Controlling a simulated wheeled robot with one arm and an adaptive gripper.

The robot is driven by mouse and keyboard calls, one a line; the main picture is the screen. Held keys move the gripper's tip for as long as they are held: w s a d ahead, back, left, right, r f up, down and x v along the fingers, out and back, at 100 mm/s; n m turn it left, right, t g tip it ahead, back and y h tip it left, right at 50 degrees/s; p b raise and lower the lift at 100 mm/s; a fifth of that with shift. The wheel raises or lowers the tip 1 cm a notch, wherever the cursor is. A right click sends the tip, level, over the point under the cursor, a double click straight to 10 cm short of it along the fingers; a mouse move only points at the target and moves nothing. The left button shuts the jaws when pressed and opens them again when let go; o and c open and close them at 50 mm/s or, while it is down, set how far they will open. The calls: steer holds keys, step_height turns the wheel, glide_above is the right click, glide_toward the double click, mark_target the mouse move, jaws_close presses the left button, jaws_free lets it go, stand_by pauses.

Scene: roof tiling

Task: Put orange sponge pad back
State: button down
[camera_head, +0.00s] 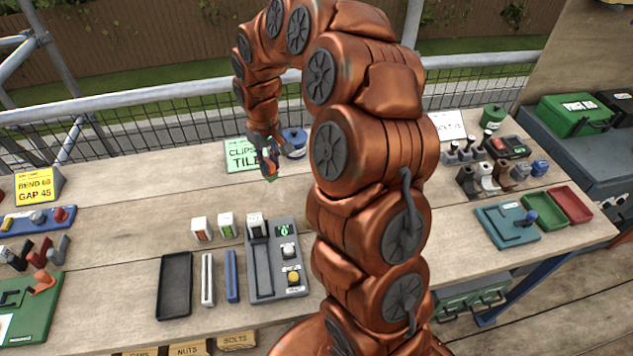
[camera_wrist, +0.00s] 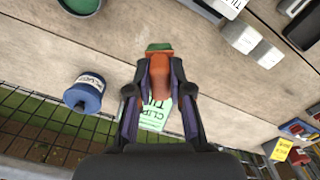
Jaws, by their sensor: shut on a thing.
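My gripper (camera_head: 268,160) is shut on the orange sponge pad (camera_wrist: 158,68) and holds it above the rear part of the workbench. In the wrist view the pad sits between the two fingers of my gripper (camera_wrist: 158,75), with a green part (camera_wrist: 158,47) at its far end. In the head view the fingers mostly hide the pad, and a green tip shows below them.
A blue can (camera_head: 293,143) and a green sign (camera_head: 240,155) stand just behind my gripper. A black tray (camera_head: 174,285), a grey control panel (camera_head: 277,270) and several small white boxes (camera_head: 202,229) are nearer the front.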

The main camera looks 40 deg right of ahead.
steer(key=s+d+f+n+b, duration=0.2)
steer(key=s+d+f+b, duration=0.2)
steer(key=s+d, duration=0.3)
steer(key=s+d+f+n+b, duration=0.1)
steer(key=s+d+f+b, duration=0.2)
steer(key=s+d+b, duration=0.45)
steer(key=w+p, duration=0.2)
steer(key=w, duration=0.4)
steer(key=w+d+f+p, duration=0.1)
steer(key=w+p, duration=0.2)
steer(key=w, duration=0.2)
steer(key=w+p, duration=0.3)
steer(key=w, duration=0.3)
steer(key=shift+w+d+f, duration=0.3)
steer(key=shift+f+p, duration=0.85)
steer(key=shift+f, duration=0.95)
steer(key=shift+f, duration=0.15)
steer(key=c, duration=1.5)
jaws_free()
steer(key=o, duration=0.4)
steer(key=shift+o, duration=0.2)
